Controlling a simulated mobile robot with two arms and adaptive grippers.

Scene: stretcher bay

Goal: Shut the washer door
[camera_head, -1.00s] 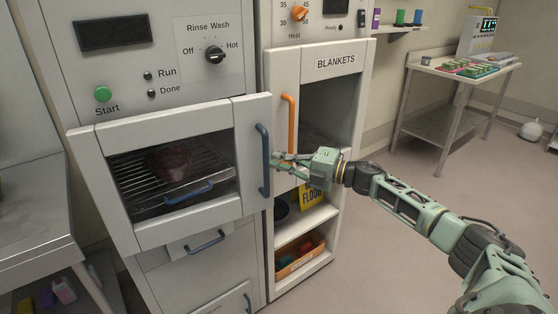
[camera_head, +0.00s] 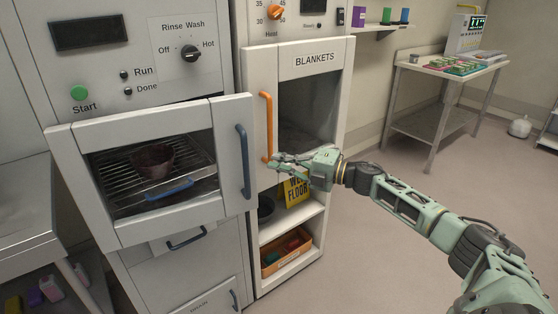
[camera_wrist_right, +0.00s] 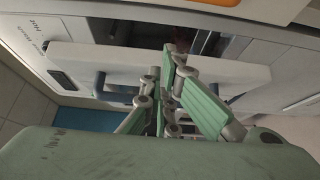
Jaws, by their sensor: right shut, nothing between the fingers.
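The washer door (camera_head: 85,190) is a pale framed door with a large window and a blue vertical handle (camera_head: 244,160) at its right. It stands out in front of the washer body and looks ajar; I cannot tell the exact gap. Through the window, a wire rack (camera_head: 125,190) holds a dark reddish bowl (camera_head: 152,160). My right gripper (camera_head: 276,162) is shut and empty, just right of the handle, apart from it in the picture. In the right wrist view, the shut fingers (camera_wrist_right: 172,62) show before a pale door panel. My left gripper is not in view.
Right of the washer stands the blankets cabinet (camera_head: 312,75), with an orange handle (camera_head: 266,125) close behind my right fingers. A metal bench (camera_head: 25,215) is at the left.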

